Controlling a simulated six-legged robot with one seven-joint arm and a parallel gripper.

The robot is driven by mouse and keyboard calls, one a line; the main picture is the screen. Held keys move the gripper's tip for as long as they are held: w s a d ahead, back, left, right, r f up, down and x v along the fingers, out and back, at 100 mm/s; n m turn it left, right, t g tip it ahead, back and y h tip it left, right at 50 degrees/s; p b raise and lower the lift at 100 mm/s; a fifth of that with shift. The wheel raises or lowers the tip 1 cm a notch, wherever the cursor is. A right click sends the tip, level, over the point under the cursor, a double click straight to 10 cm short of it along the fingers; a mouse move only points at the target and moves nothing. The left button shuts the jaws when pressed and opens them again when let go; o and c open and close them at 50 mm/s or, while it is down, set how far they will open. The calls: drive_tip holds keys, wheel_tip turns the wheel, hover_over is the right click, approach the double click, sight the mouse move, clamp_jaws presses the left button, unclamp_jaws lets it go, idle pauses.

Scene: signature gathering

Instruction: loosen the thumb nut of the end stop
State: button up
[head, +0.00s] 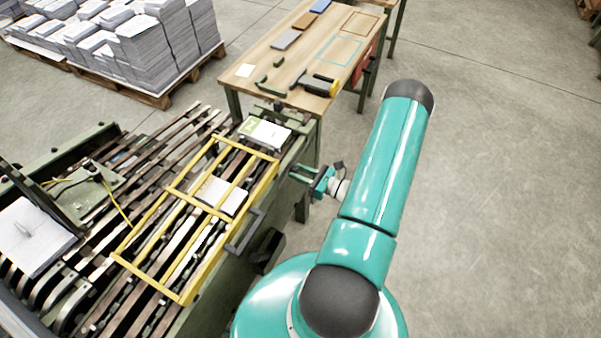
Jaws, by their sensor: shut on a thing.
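My gripper (308,174), teal and dark, reaches left from the end of my teal arm to the side of the gathering machine. Its fingers are at a small dark green part on the machine's near side rail, close to the delivery end, where the thumb nut appears to be. The nut itself is too small and covered by the fingers to make out. A stack of printed sheets (265,132) lies at the machine's far end, by green end-stop brackets (280,110).
A yellow guard frame (185,296) with a grey handle covers the machine's slatted bed, left of my gripper. A wooden workbench (295,62) with tools stands behind. Paper stacks fill a pallet (160,97) at back left.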

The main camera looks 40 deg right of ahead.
drive_tip(key=n, duration=0.4)
drive_tip(key=shift+n, duration=0.3)
drive_tip(key=n, duration=0.9)
drive_tip(key=shift+n, duration=2)
drive_tip(key=o, duration=1)
drive_tip(key=shift+c, duration=0.2)
drive_tip(key=shift+s, duration=0.1)
drive_tip(key=v, duration=1.3)
drive_tip(key=shift+s, duration=0.35)
